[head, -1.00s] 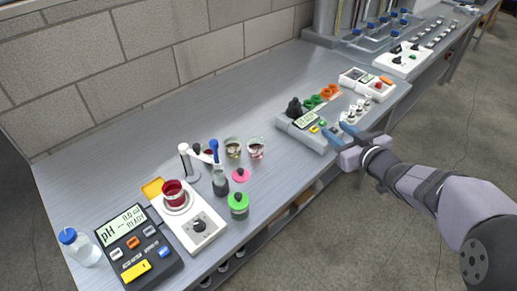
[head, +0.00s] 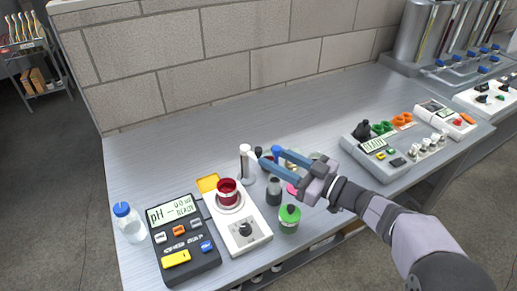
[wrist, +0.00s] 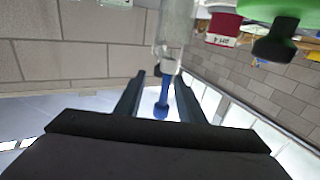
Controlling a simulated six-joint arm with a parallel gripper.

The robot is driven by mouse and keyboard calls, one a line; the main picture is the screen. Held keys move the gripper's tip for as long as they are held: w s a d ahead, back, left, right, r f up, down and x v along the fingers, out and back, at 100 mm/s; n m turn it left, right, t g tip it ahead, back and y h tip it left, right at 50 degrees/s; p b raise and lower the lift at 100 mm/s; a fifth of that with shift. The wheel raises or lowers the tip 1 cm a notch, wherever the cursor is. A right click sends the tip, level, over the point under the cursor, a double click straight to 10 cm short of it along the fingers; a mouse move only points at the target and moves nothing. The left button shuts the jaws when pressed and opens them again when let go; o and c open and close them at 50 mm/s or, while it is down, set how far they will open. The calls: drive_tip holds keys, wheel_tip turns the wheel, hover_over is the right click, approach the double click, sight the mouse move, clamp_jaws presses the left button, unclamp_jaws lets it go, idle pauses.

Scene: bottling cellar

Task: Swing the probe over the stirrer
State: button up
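The stirrer (head: 250,243) is a white box with a dark knob, and a beaker of red liquid (head: 227,193) stands on its plate. The probe (head: 276,152) has a blue top and stands upright in a small grey bottle (head: 274,192) to the right of the stirrer. A white post (head: 246,160) stands behind them; its arm is partly hidden. My gripper (head: 272,159) is at the probe's top. In the wrist view, which looks upside down, the blue probe top (wrist: 161,109) is between my open fingers (wrist: 160,100), with gaps on both sides.
Another instrument (head: 380,152) stands at right. The bench behind is clear.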

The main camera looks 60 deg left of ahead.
sight(259, 148)
drive_tip(key=shift+p+x, duration=0.55)
drive_tip(key=shift+x, duration=2.25)
clamp_jaws()
